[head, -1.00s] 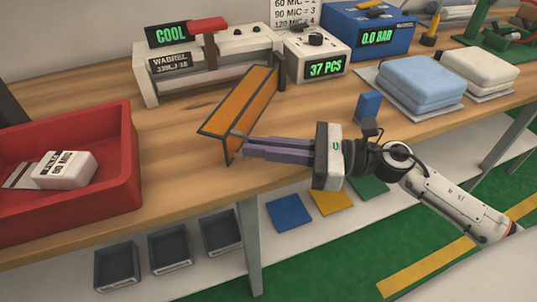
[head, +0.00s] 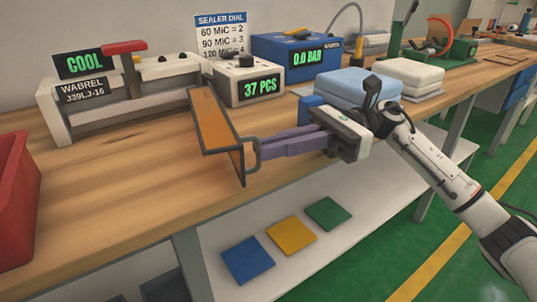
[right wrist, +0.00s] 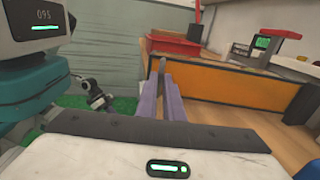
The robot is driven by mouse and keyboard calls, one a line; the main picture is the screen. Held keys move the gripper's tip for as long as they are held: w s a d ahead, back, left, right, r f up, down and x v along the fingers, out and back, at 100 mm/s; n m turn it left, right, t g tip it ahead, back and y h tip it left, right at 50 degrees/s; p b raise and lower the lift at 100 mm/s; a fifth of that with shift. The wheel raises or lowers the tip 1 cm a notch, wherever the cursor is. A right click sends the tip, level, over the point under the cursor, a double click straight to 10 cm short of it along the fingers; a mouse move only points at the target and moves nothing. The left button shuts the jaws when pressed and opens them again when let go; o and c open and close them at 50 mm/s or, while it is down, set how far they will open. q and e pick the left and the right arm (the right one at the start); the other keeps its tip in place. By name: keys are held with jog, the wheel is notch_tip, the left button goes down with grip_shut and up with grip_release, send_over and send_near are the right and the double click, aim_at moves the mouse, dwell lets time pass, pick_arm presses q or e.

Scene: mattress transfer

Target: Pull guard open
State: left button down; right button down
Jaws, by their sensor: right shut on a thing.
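The guard (head: 217,122) is an orange panel in a dark frame. It stands out from the right end of the sealer (head: 120,85) toward the table's front edge. A grey handle (head: 252,151) sits on its near end. My right gripper (head: 262,150) is shut on this handle, reaching in from the right. In the right wrist view the guard (right wrist: 235,83) lies to the right of my gripper's purple fingers (right wrist: 165,75); their grip on the handle is mostly hidden there.
A red bin (head: 18,215) is at the left. A counter box (head: 245,80) reading 37 PCS and a blue pressure box (head: 290,58) stand behind. Blue (head: 358,84) and white (head: 418,72) stacked pads are at the right. The wooden tabletop (head: 110,190) left of the guard is clear.

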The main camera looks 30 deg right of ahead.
jog(key=shift+w+d+r, duration=0.2)
jog(key=shift+w, duration=0.05)
jog(key=c, duration=2.1)
grip_release()
jog(key=shift+o, duration=1)
jog(key=shift+a+f, duration=0.1)
jog(key=s+d, duration=0.1)
jog(key=d, duration=0.9)
jog(key=shift+d, duration=0.2)
